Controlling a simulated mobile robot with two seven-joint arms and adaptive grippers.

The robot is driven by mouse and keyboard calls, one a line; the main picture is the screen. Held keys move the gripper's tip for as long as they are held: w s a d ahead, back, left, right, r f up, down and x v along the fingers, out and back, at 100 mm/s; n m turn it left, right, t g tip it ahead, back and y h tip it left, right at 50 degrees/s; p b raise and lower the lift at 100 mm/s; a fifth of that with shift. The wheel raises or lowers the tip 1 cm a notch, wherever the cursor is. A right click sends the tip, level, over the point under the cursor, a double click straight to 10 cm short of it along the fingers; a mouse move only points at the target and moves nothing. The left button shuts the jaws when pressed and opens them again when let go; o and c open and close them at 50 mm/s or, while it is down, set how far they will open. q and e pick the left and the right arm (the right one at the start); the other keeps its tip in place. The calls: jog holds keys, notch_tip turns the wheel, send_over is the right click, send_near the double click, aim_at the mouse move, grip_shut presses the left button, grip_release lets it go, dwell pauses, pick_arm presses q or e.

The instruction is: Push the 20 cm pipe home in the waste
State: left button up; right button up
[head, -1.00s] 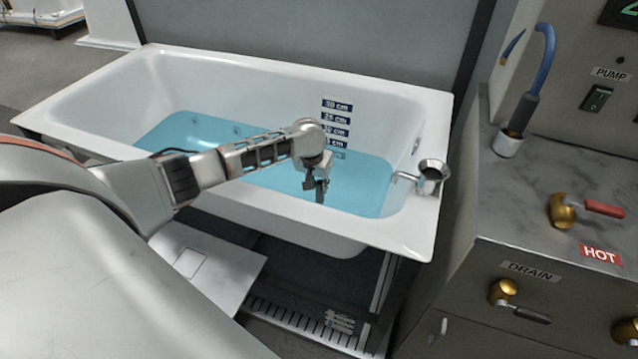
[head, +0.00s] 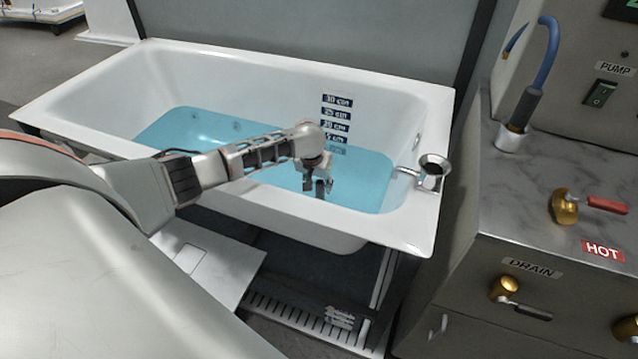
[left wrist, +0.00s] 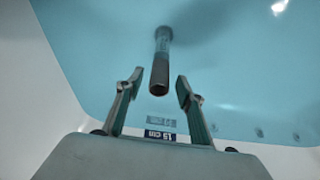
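The pipe (left wrist: 161,62) stands in the blue water in the left wrist view, with a dark grey upper end. Its far end meets a small round fitting (left wrist: 163,33) on the tub floor, probably the waste; how deep it sits I cannot tell. My left gripper (left wrist: 159,84) is open, one finger on each side of the pipe's near end, with visible gaps. In the head view the left gripper (head: 318,187) points down over the water at the tub's right half. The pipe is hard to separate from the fingers there. My right gripper is in neither view.
The white bathtub (head: 270,64) holds blue water (head: 205,125), with depth labels (head: 337,115) on its back wall. A chrome cup-like fixture (head: 432,170) is at the right rim. A console (head: 480,245) with valves (head: 565,207) stands right.

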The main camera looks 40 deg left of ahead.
pick_arm(q)
jog(key=v, duration=1.2)
jog(key=shift+r, duration=0.1)
dwell(0.5)
